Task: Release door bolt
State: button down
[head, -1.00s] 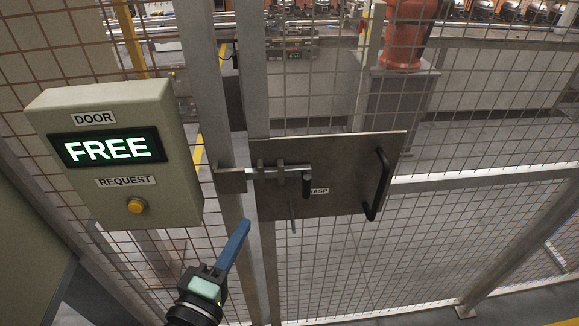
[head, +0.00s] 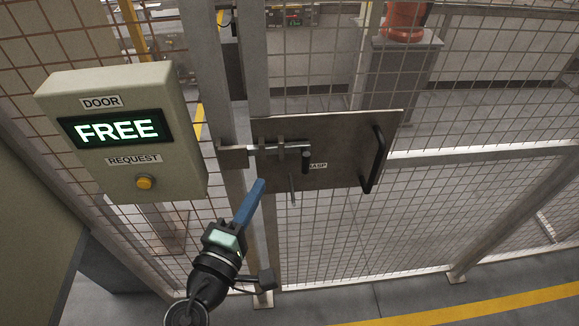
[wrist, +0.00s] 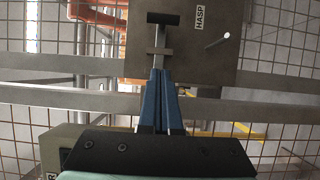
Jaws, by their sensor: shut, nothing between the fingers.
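The door bolt (head: 274,149) is a grey horizontal bar on a metal plate (head: 345,140), with a dark handle (head: 306,160) at its right end. Its left end reaches a bracket (head: 233,157) on the post. In the wrist view the dark bolt handle (wrist: 163,18) lies beyond my fingertips. My gripper (head: 259,184), with long blue fingers, is shut and empty, below and left of the handle. In the wrist view the closed fingers (wrist: 160,74) point along the bolt; I cannot tell whether they touch anything.
A door request box (head: 125,140) at left reads FREE and has a yellow button (head: 144,183). A black door handle (head: 376,160) is on the plate's right side. A thin peg (head: 292,190) juts out near the HASP label (head: 317,166). Mesh fencing surrounds the plate.

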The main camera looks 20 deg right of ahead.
aim_at(301, 151)
jog(key=p+x, duration=0.1)
jog(key=x, duration=0.5)
jog(key=shift+r, duration=0.15)
jog(key=s+d+p, duration=0.2)
jog(key=d, duration=0.1)
jog(key=shift+d, duration=0.3)
jog(key=shift+d, duration=0.1)
jog(key=s+d, duration=0.1)
jog(key=d, duration=0.5)
jog(key=shift+s+b, duration=0.4)
